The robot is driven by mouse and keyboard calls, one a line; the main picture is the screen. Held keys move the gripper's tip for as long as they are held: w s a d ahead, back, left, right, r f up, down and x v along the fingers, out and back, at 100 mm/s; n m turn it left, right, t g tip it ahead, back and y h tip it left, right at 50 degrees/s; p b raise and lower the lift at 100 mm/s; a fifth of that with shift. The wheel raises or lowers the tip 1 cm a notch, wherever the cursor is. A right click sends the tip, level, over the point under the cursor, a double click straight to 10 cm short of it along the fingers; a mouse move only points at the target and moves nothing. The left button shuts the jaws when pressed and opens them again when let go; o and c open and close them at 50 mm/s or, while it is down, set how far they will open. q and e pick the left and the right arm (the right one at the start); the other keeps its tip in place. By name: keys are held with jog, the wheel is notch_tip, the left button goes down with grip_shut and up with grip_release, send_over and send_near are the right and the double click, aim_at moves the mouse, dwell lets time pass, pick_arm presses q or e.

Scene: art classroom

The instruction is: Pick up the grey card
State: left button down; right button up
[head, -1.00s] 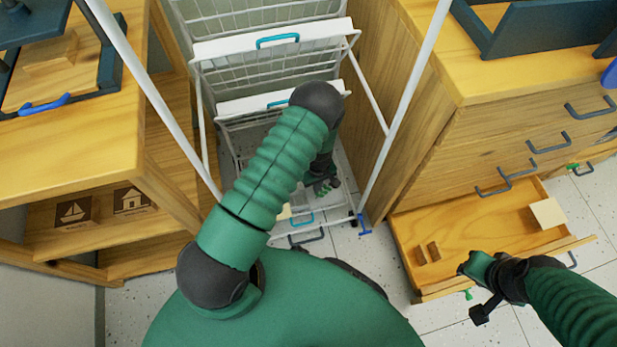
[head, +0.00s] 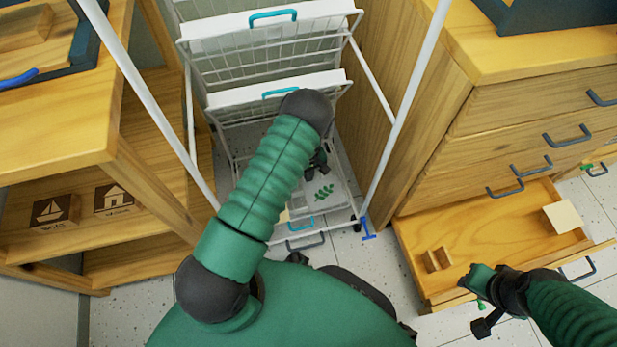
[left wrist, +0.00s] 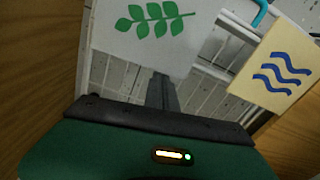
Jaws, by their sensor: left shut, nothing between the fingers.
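The grey card (head: 335,190), printed with a green leaf sprig, lies low in the white wire rack. It also shows at the top of the left wrist view (left wrist: 115,40). My left gripper (left wrist: 162,92) is shut and empty, its fingertips at the card's lower edge in that view; whether they touch it I cannot tell. In the head view my left gripper (head: 318,163) is small and dark beside the card, partly hidden by my arm. My right gripper (head: 474,292) is over the front of the open drawer; its finger opening is unclear.
A cream card with blue waves (left wrist: 275,65) is right of the grey card. The white rack (head: 265,92) has wire tiers and side poles. Wooden shelves (head: 60,140) stand left. An open drawer (head: 480,235) holds small blocks and a pale square.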

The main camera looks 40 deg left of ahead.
pick_arm(q)
jog(key=shift+s+d+r+p, duration=0.2)
jog(key=shift+s+d+p, duration=0.35)
jog(key=shift+d+p, duration=0.5)
jog(key=shift+a+f, duration=0.1)
jog(key=shift+f, duration=0.15)
